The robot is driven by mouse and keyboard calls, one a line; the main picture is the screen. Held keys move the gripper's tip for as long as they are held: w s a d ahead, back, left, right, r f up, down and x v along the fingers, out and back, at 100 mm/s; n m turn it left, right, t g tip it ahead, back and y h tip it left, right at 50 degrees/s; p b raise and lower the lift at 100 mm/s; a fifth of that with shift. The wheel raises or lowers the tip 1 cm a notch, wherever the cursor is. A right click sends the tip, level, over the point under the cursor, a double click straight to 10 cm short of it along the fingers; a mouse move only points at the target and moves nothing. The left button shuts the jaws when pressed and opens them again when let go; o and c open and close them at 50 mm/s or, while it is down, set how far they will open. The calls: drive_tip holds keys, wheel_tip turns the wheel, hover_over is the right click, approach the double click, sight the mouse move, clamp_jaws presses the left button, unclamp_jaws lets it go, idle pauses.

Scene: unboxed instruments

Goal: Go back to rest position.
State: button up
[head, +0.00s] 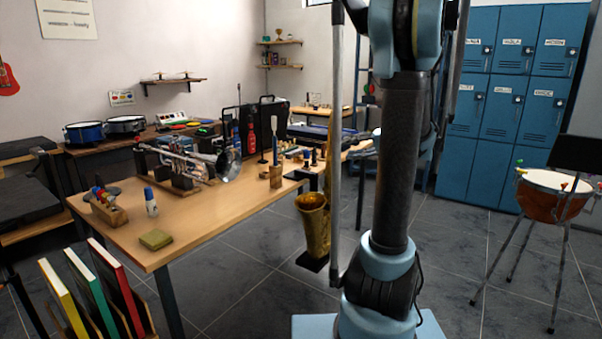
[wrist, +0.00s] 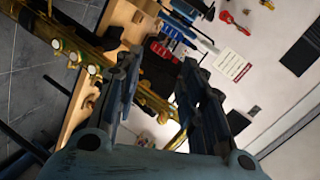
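My gripper (wrist: 158,75) shows in the wrist view with its two dark blue-grey fingers apart. Nothing is held between them. Part of a brass saxophone (wrist: 88,58) with pearl-coloured keys appears behind and to the left of the fingers in the wrist view. In the head view, my arm rises upright at the right of the middle and leaves the top of the picture. The gripper itself is out of sight there. The saxophone (head: 314,228) stands beside my arm, with its golden bell facing up.
A wooden table (head: 225,203) at the left bears a trumpet (head: 190,158), bottles and small tools. Books (head: 82,292) stand in a rack at front left. Blue lockers (head: 505,105) and a kettledrum (head: 552,197) on legs are at the right. Floor (head: 450,260) between them is clear.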

drive_tip(key=s+a+f+n+g+h, duration=0.1)
drive_tip(key=s+a+f+g+h, duration=0.25)
drive_tip(key=s, duration=0.55)
drive_tip(key=s+a+f+g+h, duration=0.1)
drive_tip(key=s+a+f+h, duration=0.1)
drive_tip(key=s+a+f, duration=0.45)
drive_tip(key=s+d+f+n+h, duration=0.1)
drive_tip(key=s+d+f+h, duration=0.2)
drive_tip(key=s, duration=0.5)
drive_tip(key=s+d+f+n+h, duration=0.1)
drive_tip(key=s+d+f+h, duration=0.3)
drive_tip(key=s+f, duration=0.3)
drive_tip(key=shift+s+d+f+g, duration=0.35)
drive_tip(key=shift+d+f+g, duration=0.15)
drive_tip(key=shift+f, duration=0.1)
drive_tip(key=shift+w+f, duration=0.2)
drive_tip(key=shift+w, duration=0.25)
